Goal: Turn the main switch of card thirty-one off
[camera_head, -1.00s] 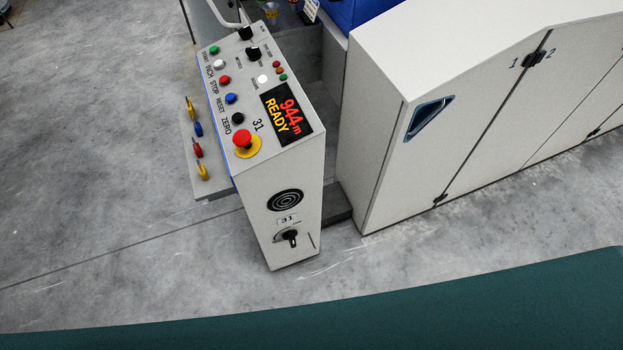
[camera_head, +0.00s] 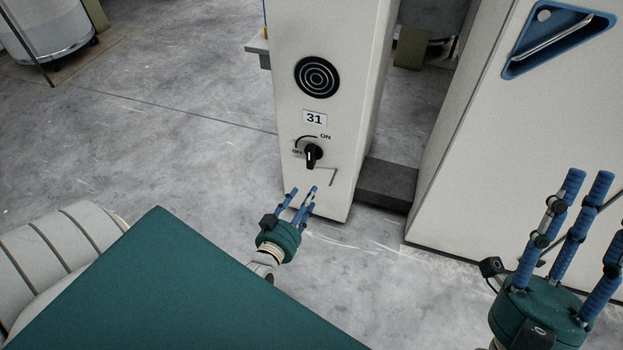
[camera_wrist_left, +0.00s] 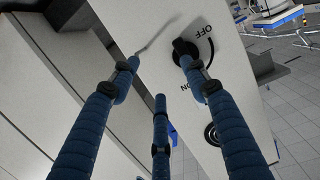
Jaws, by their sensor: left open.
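The main switch (camera_head: 312,155) is a black rotary knob on the lower front of a grey control post (camera_head: 332,100), under a plate marked 31 (camera_head: 314,118). Its knob stands roughly upright, between OFF at left and ON at upper right; its exact setting is unclear. My left gripper (camera_head: 301,193) is open and empty, just below the switch and apart from it. In the left wrist view the knob (camera_wrist_left: 184,48) shows near the tip of the right-hand finger. My right gripper (camera_head: 585,178) is at the right, fingers apart, holding nothing visible.
A round black grille (camera_head: 317,77) sits above the switch. A large pale machine cabinet (camera_head: 480,150) with a blue recessed handle (camera_head: 556,38) stands to the right, beyond a narrow gap with a dark block (camera_head: 386,184). The floor left of the post is clear.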

